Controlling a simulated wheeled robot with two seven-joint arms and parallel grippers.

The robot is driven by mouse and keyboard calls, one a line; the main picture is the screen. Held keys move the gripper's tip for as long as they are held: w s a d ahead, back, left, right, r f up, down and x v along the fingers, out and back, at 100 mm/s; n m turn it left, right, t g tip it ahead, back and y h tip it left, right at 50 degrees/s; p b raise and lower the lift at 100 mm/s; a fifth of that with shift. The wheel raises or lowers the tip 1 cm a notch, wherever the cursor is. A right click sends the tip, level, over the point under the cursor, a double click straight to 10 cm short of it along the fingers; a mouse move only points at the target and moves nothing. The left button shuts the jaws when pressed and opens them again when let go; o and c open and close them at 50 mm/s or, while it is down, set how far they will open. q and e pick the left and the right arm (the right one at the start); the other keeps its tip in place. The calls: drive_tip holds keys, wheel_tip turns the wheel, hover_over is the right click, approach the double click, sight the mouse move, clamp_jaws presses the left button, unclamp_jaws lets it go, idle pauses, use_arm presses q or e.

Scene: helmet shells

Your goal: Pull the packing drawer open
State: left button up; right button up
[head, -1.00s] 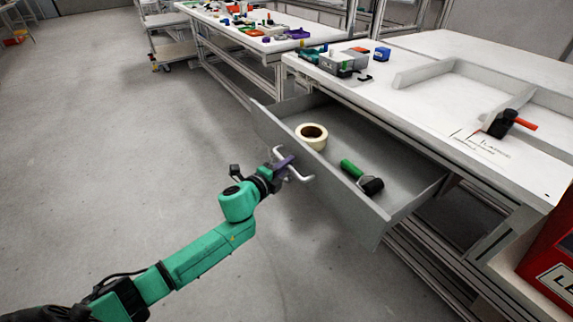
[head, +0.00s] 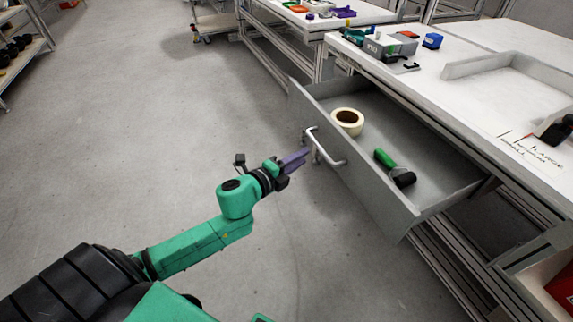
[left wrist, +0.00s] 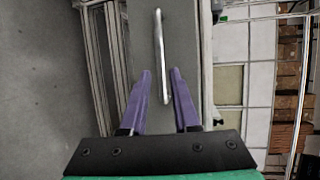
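The packing drawer (head: 372,193) stands pulled out from under the white workbench, with its inside showing. Its silver bar handle (head: 333,160) is on the front panel. My left gripper (head: 302,156), with purple fingers, is just in front of the handle and appears clear of it. In the left wrist view its fingers (left wrist: 160,72) are apart with a gap between them, and the handle (left wrist: 158,40) lies ahead, lined up with that gap. The gripper holds nothing. My right gripper is not in view.
Inside the drawer lie a cream tape roll (head: 336,119) and a green-handled tool with a black end (head: 404,180). Floor (head: 150,130) left of the drawer is open.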

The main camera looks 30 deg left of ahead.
use_arm(q)
drive_tip(key=v, duration=0.5)
drive_tip(key=shift+s+a, duration=0.1)
drive_tip(key=shift+s, duration=0.05)
